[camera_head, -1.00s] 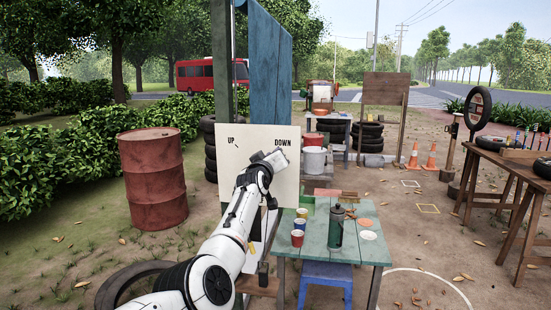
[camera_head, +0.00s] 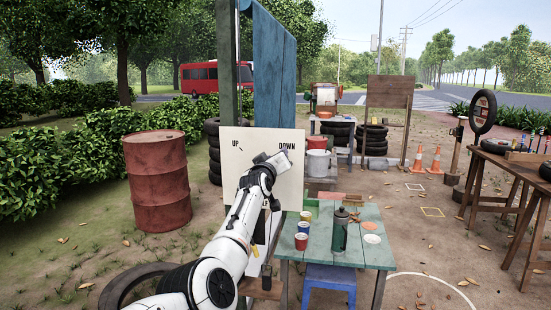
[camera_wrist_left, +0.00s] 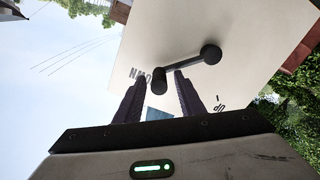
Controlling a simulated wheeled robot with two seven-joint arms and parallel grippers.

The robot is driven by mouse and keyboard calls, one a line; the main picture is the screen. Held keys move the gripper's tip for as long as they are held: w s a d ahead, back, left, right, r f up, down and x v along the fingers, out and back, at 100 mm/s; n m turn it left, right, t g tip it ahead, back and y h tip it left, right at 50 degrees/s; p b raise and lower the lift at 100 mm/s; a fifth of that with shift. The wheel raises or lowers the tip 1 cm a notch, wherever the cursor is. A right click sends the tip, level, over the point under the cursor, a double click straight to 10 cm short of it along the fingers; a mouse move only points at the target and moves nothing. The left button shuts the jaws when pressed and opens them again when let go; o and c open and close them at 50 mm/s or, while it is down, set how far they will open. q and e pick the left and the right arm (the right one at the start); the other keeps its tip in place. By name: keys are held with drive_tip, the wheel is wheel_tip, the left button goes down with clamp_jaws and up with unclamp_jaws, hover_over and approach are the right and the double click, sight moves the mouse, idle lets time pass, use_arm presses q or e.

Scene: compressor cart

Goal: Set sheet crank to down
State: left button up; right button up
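A pale board (camera_head: 237,165) with the words UP and DOWN stands behind my left arm in the head view. The crank (camera_wrist_left: 187,66) shows in the left wrist view as a dark bar on the board (camera_wrist_left: 250,25), running from a round pivot to a handle knob. The knob overlaps the DOWN lettering; UP is off to the other side. My left gripper (camera_wrist_left: 161,80) is open, with its dark fingers on either side of the knob and small gaps visible. I cannot tell how deep the knob sits between them. In the head view the left gripper (camera_head: 277,161) hides the crank. My right gripper is not in view.
A green table (camera_head: 368,251) with cups and a flask stands right of the arm, with a blue stool (camera_head: 329,279) beneath. A red barrel (camera_head: 157,185) is at the left. A post and blue planks (camera_head: 274,70) rise behind the board.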

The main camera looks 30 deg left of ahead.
use_arm(q)
drive_tip(key=shift+s+f, duration=0.15)
drive_tip(key=shift+s+d, duration=0.1)
drive_tip(key=shift+s, duration=0.35)
drive_tip(key=b+v, duration=0.1)
drive_tip(key=v, duration=0.8)
idle(0.4)
drive_tip(key=shift+p+x, duration=0.5)
drive_tip(key=shift+x, duration=4.15)
drive_tip(key=shift+w, duration=0.4)
